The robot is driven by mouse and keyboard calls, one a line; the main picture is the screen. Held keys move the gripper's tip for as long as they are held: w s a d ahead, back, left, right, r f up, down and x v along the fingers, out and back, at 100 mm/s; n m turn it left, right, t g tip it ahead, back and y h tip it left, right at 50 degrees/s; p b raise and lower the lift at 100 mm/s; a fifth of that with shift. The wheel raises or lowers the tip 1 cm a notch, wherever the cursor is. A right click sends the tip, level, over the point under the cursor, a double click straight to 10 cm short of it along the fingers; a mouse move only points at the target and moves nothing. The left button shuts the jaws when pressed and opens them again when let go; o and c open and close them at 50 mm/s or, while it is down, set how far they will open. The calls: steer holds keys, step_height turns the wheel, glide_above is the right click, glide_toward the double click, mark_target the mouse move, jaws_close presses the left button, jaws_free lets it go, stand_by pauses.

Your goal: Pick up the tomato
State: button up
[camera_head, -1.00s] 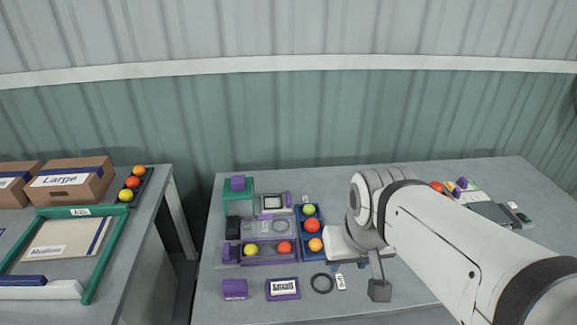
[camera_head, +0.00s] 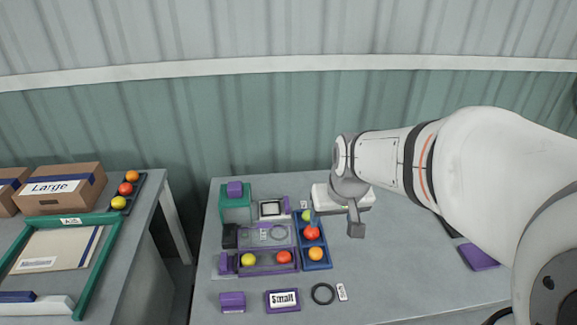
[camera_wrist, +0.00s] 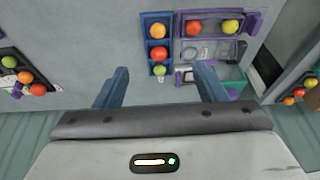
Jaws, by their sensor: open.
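A blue tray (camera_head: 327,262) holds a yellow-green tomato (camera_head: 305,215), a red tomato (camera_head: 312,233) and an orange tomato (camera_head: 316,254) in a row. In the wrist view the yellow-green tomato (camera_wrist: 159,70) is nearest my gripper, with the red tomato (camera_wrist: 158,53) and the orange tomato (camera_wrist: 158,31) beyond. My gripper (camera_wrist: 160,78) is open and empty. Its two blue fingers stand apart on either side of the tray's near end, seemingly above it.
A purple tray (camera_head: 268,271) with a yellow and a red tomato lies beside the blue tray. A green container (camera_head: 235,209), a purple block (camera_head: 232,301), a "Small" label block (camera_head: 283,299) and a black ring (camera_head: 323,293) are nearby. Another table at left holds boxes (camera_head: 58,190) and tomatoes.

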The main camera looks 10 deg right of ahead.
steer(key=w+f, duration=0.8)
steer(key=w, duration=0.6)
glide_toward(309, 211)
steer(key=s+f, duration=0.2)
steer(key=shift+w+f+t+p, duration=0.2)
steer(key=shift+w+f+p, duration=0.1)
steer(key=shift+f, duration=0.2)
steer(key=shift+w+f+t+p, duration=0.2)
steer(key=shift+w+f+p, duration=0.1)
steer(key=shift+f, duration=0.15)
steer(key=p+x, duration=0.1)
steer(key=x, duration=0.1)
steer(key=p+x, duration=0.1)
steer(key=x, duration=0.2)
steer(key=shift+w+a+r, duration=0.15)
steer(key=shift+w+a, duration=0.05)
steer(key=shift+w, duration=0.2)
steer(key=shift+w+f, duration=0.15)
steer(key=shift+f, duration=0.25)
steer(key=shift+c, duration=0.5)
steer(key=c, duration=0.7)
